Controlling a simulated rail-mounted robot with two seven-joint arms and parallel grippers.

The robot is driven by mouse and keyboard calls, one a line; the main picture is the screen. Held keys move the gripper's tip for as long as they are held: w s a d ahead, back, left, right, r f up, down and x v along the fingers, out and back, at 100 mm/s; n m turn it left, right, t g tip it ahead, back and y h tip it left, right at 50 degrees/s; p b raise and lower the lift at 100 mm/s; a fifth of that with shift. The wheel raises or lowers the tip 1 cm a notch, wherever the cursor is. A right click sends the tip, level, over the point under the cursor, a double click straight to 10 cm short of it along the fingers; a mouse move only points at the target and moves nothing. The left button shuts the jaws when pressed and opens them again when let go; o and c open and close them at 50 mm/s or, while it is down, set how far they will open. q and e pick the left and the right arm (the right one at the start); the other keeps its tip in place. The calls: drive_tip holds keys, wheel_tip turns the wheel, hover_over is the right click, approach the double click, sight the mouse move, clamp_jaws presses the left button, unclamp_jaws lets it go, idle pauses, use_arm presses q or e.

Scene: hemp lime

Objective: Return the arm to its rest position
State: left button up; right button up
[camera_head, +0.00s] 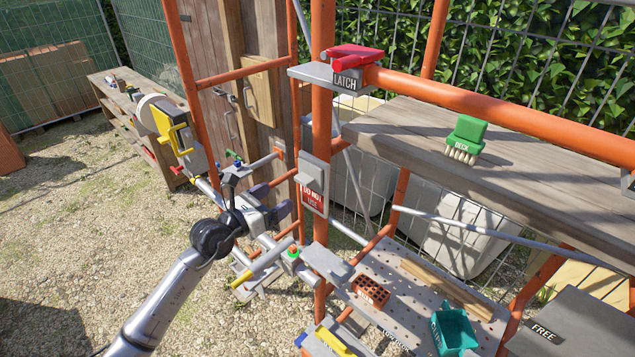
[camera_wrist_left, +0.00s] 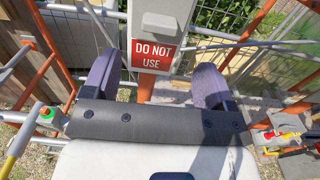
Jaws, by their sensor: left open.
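My left arm comes in from the lower left in the head view. Its left gripper (camera_head: 272,200) is open and empty, in front of an orange scaffold post. In the left wrist view the two dark fingers of the gripper (camera_wrist_left: 154,78) stand wide apart. Between and beyond them is a grey box with a red "DO NOT USE" sign (camera_wrist_left: 155,52); the fingers do not appear to touch it. The same sign (camera_head: 312,199) hangs on the post in the head view, just right of the gripper. My right gripper is not in view.
Orange scaffold posts and rails surround the arm. A wooden deck (camera_head: 400,125) holds a green-handled brush (camera_head: 465,139). A red clamp (camera_head: 355,55) sits on the "LATCH" shelf. Below, a perforated shelf (camera_head: 405,310) holds a brick (camera_head: 370,291) and teal bin (camera_head: 453,332). Open gravel (camera_head: 85,220) lies left.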

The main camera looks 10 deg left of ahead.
use_arm(q)
drive_tip(key=s+a+r+n+t+y, duration=0.4)
drive_tip(key=r+n+y, duration=0.5)
drive_tip(key=n, duration=0.6)
drive_tip(key=s+a+r+n+t+y, duration=0.2)
drive_tip(key=a+r+n+t+y, duration=0.45)
drive_tip(key=n+y, duration=0.7)
drive_tip(key=s+d+f+n+g+h, duration=0.45)
drive_tip(key=s+f+g+h, duration=0.2)
drive_tip(key=s+f, duration=0.4)
drive_tip(key=s+d+f+n+g+h, duration=0.3)
drive_tip(key=s+f+n+g+h, duration=0.4)
drive_tip(key=f, duration=0.6)
drive_tip(key=s+d+f+g, duration=0.1)
drive_tip(key=s+f+g, duration=0.3)
drive_tip(key=s+f, duration=0.5)
drive_tip(key=s+d+f+g, duration=0.1)
drive_tip(key=s+f+g, duration=0.3)
drive_tip(key=s+f, duration=0.6)
drive_tip(key=s, duration=0.5)
drive_tip(key=shift+s+n+y, duration=0.15)
drive_tip(key=shift+n+y, duration=0.15)
